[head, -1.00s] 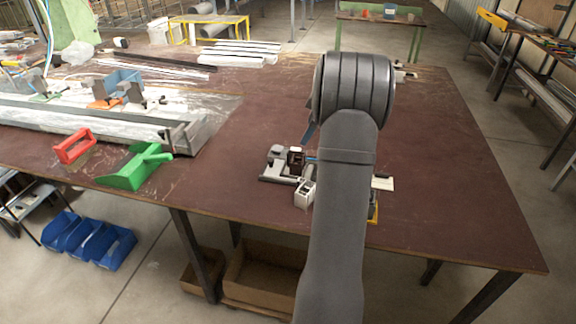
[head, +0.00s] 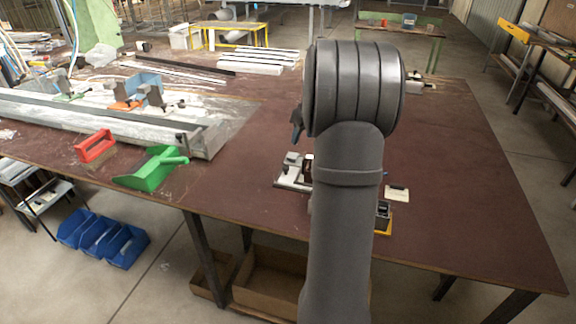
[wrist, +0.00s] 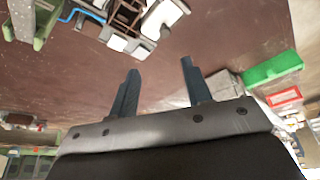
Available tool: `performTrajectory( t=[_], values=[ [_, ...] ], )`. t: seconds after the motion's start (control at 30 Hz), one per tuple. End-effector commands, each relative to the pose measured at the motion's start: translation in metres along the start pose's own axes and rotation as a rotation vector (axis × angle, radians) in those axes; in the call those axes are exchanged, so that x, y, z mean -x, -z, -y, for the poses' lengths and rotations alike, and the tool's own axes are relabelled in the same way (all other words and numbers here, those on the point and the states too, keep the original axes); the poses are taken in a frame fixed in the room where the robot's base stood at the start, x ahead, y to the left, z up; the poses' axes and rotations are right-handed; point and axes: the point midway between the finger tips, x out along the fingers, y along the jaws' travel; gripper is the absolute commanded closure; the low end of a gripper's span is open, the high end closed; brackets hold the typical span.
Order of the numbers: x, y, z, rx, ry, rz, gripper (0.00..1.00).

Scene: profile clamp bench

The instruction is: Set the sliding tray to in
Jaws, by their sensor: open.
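A small grey, white and black bench fixture (head: 291,171) stands on the brown table, partly hidden behind my arm in the head view. It also shows at the top of the wrist view (wrist: 122,30), cut by the frame edge. I cannot tell which part is the sliding tray or how far it is in. My gripper (wrist: 160,66) is open and empty, its two dark fingers apart over bare table. The fixture lies apart from the fingertips, beyond them in the wrist view. In the head view, only one dark finger tip shows beside my arm.
A green scoop (head: 152,169) and a red block-like frame (head: 95,146) lie at the left near a long metal profile (head: 110,118). A pale card-like piece (head: 397,194) and a yellow-based item (head: 384,222) are right of my arm. The table's right side (head: 470,190) is clear.

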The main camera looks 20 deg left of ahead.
Motion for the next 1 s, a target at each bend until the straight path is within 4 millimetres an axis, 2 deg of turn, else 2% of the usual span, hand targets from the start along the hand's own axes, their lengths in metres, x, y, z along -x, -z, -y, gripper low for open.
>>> performTrajectory(
  t=[0.1,0.27,0.37,0.47,1.0],
  values=[
    [0.003,0.004,0.015,-0.097,-0.037,-0.017,0.55],
    [0.002,0.006,0.020,-0.157,-0.057,-0.029,0.55],
    [-0.007,0.006,0.020,-0.162,-0.057,-0.029,0.55],
    [-0.023,0.007,0.019,-0.161,-0.055,-0.028,0.55],
    [-0.138,0.009,0.013,-0.160,-0.055,-0.028,0.55]
  ],
)
